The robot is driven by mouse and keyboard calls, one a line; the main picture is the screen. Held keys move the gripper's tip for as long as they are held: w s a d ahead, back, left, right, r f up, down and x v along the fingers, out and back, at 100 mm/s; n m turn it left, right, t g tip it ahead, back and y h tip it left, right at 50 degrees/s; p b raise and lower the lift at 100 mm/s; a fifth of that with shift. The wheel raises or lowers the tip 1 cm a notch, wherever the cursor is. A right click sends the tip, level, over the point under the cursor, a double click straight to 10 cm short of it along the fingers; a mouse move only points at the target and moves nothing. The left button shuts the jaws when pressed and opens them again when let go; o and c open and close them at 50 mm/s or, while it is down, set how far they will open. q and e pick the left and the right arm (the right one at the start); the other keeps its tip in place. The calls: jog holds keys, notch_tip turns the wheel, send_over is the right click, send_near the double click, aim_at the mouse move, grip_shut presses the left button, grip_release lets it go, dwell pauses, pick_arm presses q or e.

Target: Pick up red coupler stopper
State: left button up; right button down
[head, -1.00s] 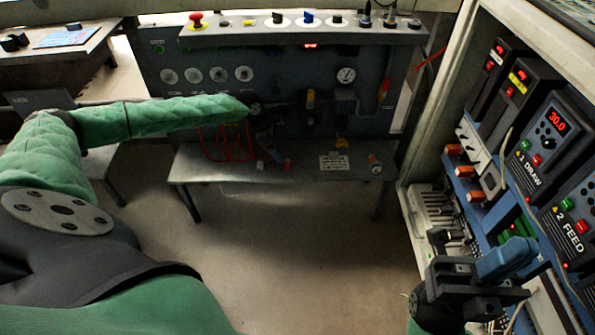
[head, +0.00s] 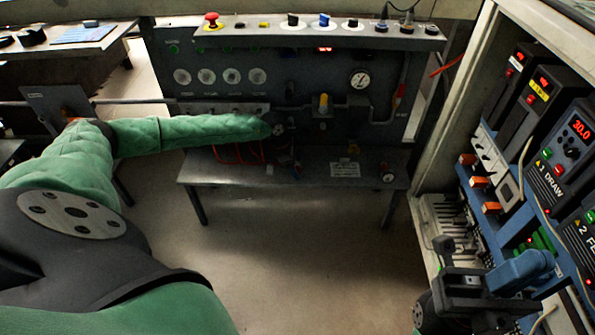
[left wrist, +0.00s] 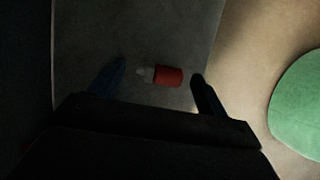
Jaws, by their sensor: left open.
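The red coupler stopper (left wrist: 168,75) lies on its side on a dark grey surface in the left wrist view, with a pale, smaller end pointing left. My left gripper (left wrist: 158,72) is open, with one finger on each side of the stopper in the picture and gaps showing between. Contact cannot be seen. In the head view my left gripper (head: 287,150) is a dark shape past the green sleeve's end, above the bench (head: 232,178). The stopper cannot be made out there. My right gripper (head: 490,288) is at the lower right; its jaw state is unclear.
A control panel (head: 330,90) with gauges and valves stands behind the bench. Red hoses (head: 238,152) hang near my left gripper. A white label plate (head: 345,169) and a small gauge (head: 388,177) are farther right. A drive rack (head: 540,140) stands at the right.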

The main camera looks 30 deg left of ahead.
pick_arm(q)
jog(key=c, duration=1.1)
jog(key=shift+r, duration=0.1)
